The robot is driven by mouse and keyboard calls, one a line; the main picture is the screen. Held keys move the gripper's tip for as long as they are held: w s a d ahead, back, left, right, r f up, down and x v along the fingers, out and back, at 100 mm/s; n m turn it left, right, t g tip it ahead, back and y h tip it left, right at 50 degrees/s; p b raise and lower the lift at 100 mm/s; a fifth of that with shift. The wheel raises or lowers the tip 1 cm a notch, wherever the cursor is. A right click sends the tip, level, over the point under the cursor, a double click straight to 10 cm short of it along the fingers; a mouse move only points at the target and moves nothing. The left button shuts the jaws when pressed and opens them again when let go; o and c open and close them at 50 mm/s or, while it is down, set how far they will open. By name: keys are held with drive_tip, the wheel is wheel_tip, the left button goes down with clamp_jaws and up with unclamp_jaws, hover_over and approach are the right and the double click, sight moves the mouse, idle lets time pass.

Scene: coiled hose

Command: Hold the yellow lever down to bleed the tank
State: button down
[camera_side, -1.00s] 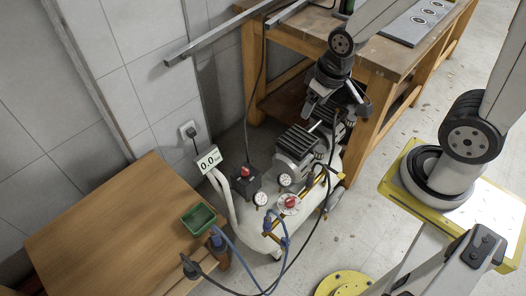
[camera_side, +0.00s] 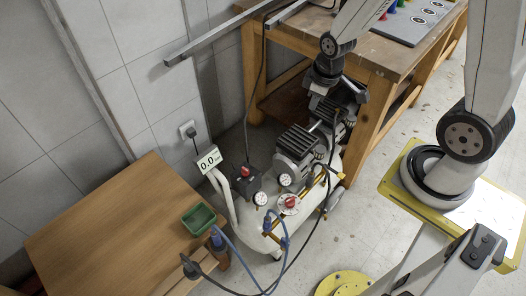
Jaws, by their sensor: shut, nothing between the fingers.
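The white compressor tank (camera_side: 247,214) stands on the floor between the wooden table and the workbench. Small yellow parts show on its fittings, one at the front near the blue hose (camera_side: 272,238) and one at the right end (camera_side: 338,175). I cannot tell which of them is the lever. My gripper (camera_side: 319,90) is shut and empty, pointing down above the rear of the compressor, apart from the yellow parts. Its fingertips are small and dark against the motor behind.
Red knobs (camera_side: 291,202) and gauges (camera_side: 259,198) sit on the compressor. A black hose (camera_side: 328,192) arches over it. A green tray (camera_side: 199,219) is on the wooden table (camera_side: 110,235). The workbench (camera_side: 375,60) is behind.

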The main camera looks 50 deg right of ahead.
drive_tip(key=w+d+f+n, duration=0.1)
drive_tip(key=d+f+n, duration=0.2)
drive_tip(key=d+f, duration=0.3)
drive_tip(key=n+g, duration=0.2)
drive_tip(key=n, duration=0.9)
hover_over(342, 175)
wheel_tip(342, 175, down, 22)
drive_tip(key=shift+a+r, duration=0.1)
drive_tip(key=shift+f, duration=7.05)
